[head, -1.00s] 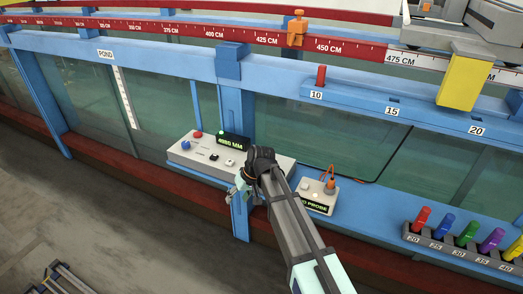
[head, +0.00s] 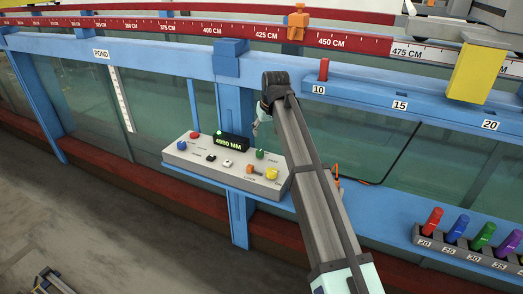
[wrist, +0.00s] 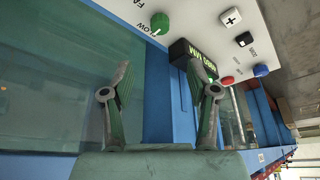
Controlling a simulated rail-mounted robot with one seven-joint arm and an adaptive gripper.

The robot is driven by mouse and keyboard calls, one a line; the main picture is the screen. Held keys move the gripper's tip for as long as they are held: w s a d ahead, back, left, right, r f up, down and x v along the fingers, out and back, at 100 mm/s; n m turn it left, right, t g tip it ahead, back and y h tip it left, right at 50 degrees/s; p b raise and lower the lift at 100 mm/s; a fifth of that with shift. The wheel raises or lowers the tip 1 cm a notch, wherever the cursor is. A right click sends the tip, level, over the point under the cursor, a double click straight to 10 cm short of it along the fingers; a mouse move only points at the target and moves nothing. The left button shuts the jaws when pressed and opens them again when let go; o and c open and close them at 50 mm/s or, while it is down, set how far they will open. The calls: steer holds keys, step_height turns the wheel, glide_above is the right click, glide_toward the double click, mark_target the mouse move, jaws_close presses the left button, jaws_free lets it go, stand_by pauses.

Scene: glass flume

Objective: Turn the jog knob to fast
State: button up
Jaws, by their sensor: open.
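A pale control panel (head: 200,162) stands on a blue ledge by the glass. At its right part is a green knob (head: 260,154), also near the top of the wrist view (wrist: 160,23). Lettering reading "SLOW" and a cut-off "FA" sits beside the knob in the wrist view, so it appears to be the jog knob. My gripper (wrist: 168,75) is open and empty, apart from the knob. In the head view my gripper (head: 262,124) shows above the panel's right part, partly hidden by my arm.
The panel also holds a display (head: 230,142) reading 4980 MM, a red button (head: 194,135), a blue knob (head: 182,146), an orange control (head: 250,169) and a yellow knob (head: 271,174). A blue upright (head: 235,95) stands behind it. Colored pegs (head: 457,226) stand in a rack at right.

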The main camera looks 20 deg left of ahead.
mark_target(260, 151)
steer(key=p+x, duration=0.3)
steer(key=x, duration=1.1)
steer(key=shift+a, duration=0.1)
jaws_close()
